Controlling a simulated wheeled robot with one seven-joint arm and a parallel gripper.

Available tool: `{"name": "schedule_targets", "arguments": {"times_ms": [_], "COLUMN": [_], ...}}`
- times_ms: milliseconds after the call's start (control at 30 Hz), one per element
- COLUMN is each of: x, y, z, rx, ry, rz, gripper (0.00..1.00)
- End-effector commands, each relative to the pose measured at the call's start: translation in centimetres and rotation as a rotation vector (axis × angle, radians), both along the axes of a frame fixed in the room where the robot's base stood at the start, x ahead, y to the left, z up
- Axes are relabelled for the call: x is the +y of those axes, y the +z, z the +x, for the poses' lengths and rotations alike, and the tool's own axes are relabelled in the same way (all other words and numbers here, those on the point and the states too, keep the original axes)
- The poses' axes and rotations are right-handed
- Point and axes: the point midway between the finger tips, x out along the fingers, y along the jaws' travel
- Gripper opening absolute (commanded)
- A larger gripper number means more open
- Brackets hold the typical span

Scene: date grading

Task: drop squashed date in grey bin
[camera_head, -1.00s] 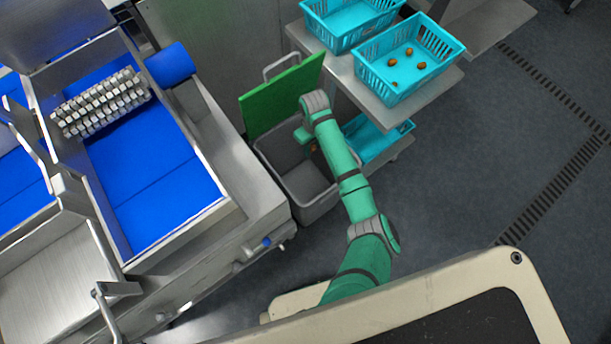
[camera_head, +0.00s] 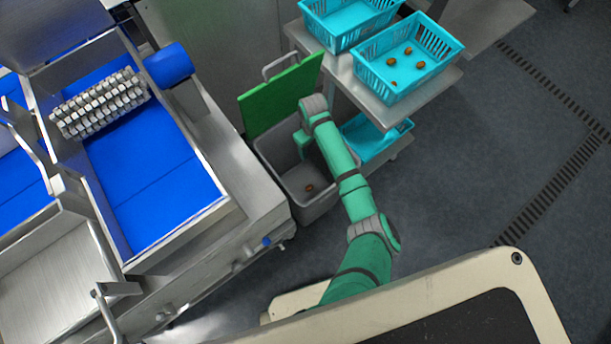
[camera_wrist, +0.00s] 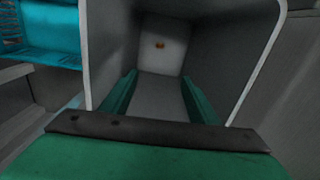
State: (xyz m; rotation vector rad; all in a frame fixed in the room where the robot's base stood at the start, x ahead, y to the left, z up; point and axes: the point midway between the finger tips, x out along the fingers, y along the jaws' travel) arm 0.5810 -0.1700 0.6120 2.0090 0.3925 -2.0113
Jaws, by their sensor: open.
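The squashed date (camera_head: 309,188) is a small brown piece lying inside the grey bin (camera_head: 322,207), low down on its floor as far as I can tell. In the wrist view the date (camera_wrist: 159,45) shows at the far end of the bin's inside, apart from my gripper. My gripper (camera_wrist: 160,92) is open and empty, its two green fingers spread and pointing into the bin (camera_wrist: 222,60).
The bin's green lid (camera_head: 282,95) stands open at its back. A steel conveyor machine with a blue belt (camera_head: 150,165) is close on the left. A teal basket with several dates (camera_head: 405,80) and another teal basket (camera_head: 345,25) stand on a steel shelf. Open floor lies right.

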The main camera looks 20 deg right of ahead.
Motion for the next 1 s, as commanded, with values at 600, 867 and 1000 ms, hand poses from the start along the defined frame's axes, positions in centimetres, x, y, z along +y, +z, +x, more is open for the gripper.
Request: {"name": "schedule_targets", "arguments": {"times_ms": [600,867,1000], "x": [0.1,0.0,0.0], "y": [9.2,10.7,10.7], "z": [0.0,0.0,0.0], "rx": [-0.001,0.000,0.000], "ry": [0.002,0.001,0.000], "rz": [0.000,0.000,0.000], "gripper": [0.55,0.55,0.55]}}
